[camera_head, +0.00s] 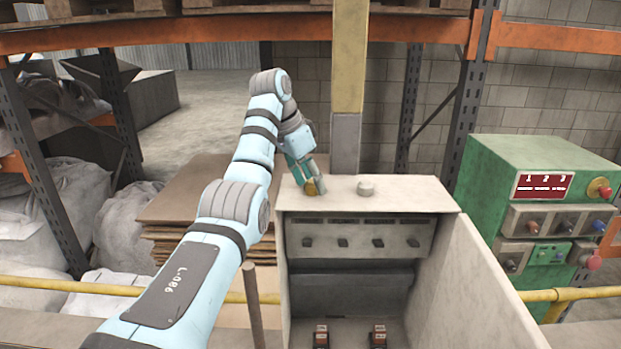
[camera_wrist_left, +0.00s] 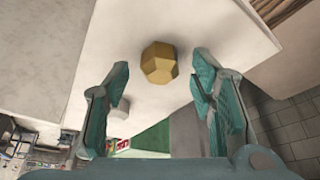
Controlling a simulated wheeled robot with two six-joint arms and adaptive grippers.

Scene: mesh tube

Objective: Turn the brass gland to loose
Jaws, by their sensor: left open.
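The brass gland (camera_head: 311,187) is a faceted, gold-coloured fitting on the top face of the pale open-fronted box (camera_head: 420,193). In the head view my left gripper partly covers it. In the left wrist view the gland (camera_wrist_left: 158,62) shows whole, just beyond the fingertips and roughly between their lines. My left gripper (camera_head: 306,176) is over the top left of the box, pointing down. Its two teal fingers (camera_wrist_left: 160,75) stand apart with nothing between them. I cannot tell whether a finger touches the gland. My right gripper is out of view.
A pale round cap (camera_head: 366,188) sits right of the gland on the box top. A yellow and grey post (camera_head: 348,100) rises behind. A green control cabinet (camera_head: 540,160) stands right. Inside the box are a row of switches (camera_head: 358,243) and two small red-topped parts.

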